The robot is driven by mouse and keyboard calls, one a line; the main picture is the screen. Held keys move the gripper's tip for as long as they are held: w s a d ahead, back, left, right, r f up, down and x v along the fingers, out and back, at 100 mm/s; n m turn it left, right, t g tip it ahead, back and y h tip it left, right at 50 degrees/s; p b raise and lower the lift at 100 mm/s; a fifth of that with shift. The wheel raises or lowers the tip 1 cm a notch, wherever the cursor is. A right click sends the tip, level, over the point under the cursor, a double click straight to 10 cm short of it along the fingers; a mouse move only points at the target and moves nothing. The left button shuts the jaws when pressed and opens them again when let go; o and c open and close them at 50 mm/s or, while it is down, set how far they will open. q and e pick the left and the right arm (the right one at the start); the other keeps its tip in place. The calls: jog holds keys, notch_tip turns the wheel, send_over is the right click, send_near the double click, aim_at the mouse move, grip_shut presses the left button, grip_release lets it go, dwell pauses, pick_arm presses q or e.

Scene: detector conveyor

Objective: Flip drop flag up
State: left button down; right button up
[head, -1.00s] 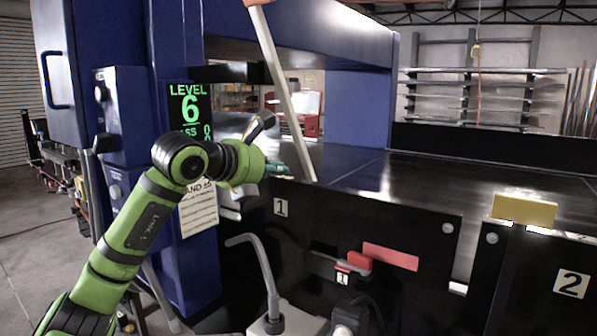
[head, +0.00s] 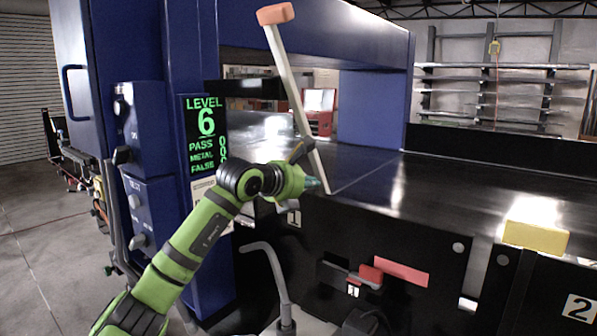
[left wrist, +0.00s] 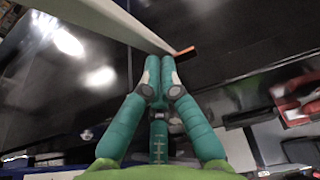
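A long pale pole with a salmon block (head: 275,14) on its top end, which looks like the drop flag (head: 292,90), leans up and left in the head view. Its lower end is at the near edge of the black conveyor. My left gripper (head: 315,183) is low beside the pole, close to its lower end. In the left wrist view my left gripper (left wrist: 160,62) has its teal fingers together, with nothing visible between them. The pole (left wrist: 125,25) passes just beyond the fingertips there; I cannot tell if they touch. My right gripper is not in view.
The black conveyor top (head: 400,190) is clear. A red handle (head: 370,274) and a salmon strip (head: 402,271) are on its front panel. A yellow block (head: 536,238) is at the right edge. A blue housing with a level screen (head: 203,135) stands at left.

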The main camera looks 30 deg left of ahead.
pick_arm(q)
jog(key=shift+w+d+f, duration=0.1)
jog(key=shift+w+f, duration=0.15)
jog(key=shift+w, duration=0.4)
jog(key=shift+w, duration=0.15)
